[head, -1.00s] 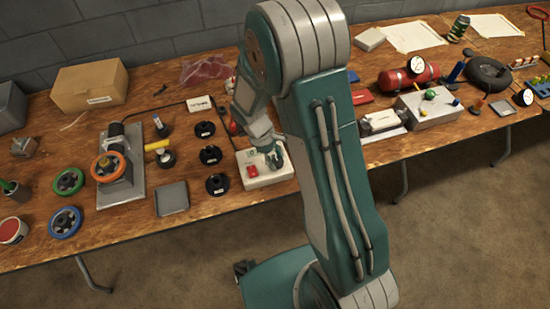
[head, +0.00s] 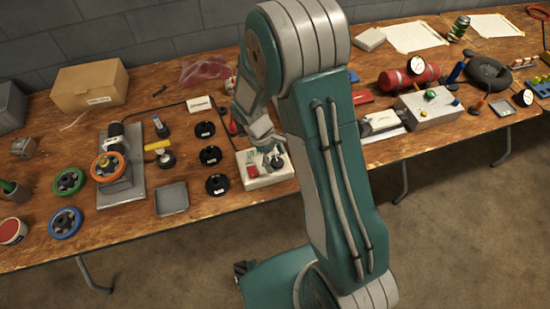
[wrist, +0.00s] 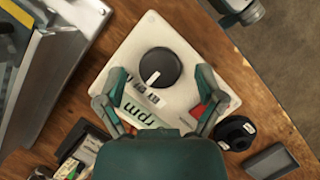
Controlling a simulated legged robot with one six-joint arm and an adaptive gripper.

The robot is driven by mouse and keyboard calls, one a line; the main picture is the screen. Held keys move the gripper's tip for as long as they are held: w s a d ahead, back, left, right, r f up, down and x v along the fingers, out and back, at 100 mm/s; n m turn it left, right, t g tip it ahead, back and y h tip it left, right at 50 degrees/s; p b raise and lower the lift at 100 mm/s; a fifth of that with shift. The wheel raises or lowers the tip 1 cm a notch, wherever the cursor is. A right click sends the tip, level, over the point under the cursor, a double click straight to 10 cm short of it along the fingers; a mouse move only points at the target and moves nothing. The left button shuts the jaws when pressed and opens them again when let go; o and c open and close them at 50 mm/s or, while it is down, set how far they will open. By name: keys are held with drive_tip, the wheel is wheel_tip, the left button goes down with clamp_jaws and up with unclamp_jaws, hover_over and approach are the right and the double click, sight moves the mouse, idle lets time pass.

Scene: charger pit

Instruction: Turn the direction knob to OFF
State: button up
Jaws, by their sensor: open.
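The direction knob (wrist: 158,68) is a round black dial on a pale control box (wrist: 185,50). Its white pointer line is toward the lower left in the wrist view, beside printed lettering that I cannot read surely. My gripper (wrist: 162,77) is open, one finger to each side of the knob's lower part, with gaps between fingers and knob. A display marked "rpm" (wrist: 138,115) and part of a red switch (wrist: 199,109) lie between and behind the fingers. In the head view my gripper (head: 270,150) is over the box (head: 272,181), partly hiding its top.
Several black knobs (head: 210,155) stand left of the box, with a grey tray (head: 172,198) and a motor plate (head: 130,188) farther left. Right of my arm are a metal box (head: 435,109) and a red cylinder (head: 397,77). The table's front edge is close to the control box.

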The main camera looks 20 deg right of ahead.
drive_tip(key=shift+r, duration=0.1)
drive_tip(key=v, duration=1.1)
drive_tip(key=shift+w+a+r, duration=0.15)
drive_tip(key=shift+w+r, duration=0.05)
drive_tip(key=shift+r, duration=0.1)
drive_tip(key=shift+r, duration=0.1)
drive_tip(key=s+d+r+m+t+y, duration=0.3)
drive_tip(key=s+r+m+t, duration=0.5)
drive_tip(key=s+r, duration=0.9)
drive_tip(key=shift+s+d+r+m+t, duration=0.4)
drive_tip(key=shift+s+m, duration=0.1)
drive_tip(key=shift+s, duration=0.2)
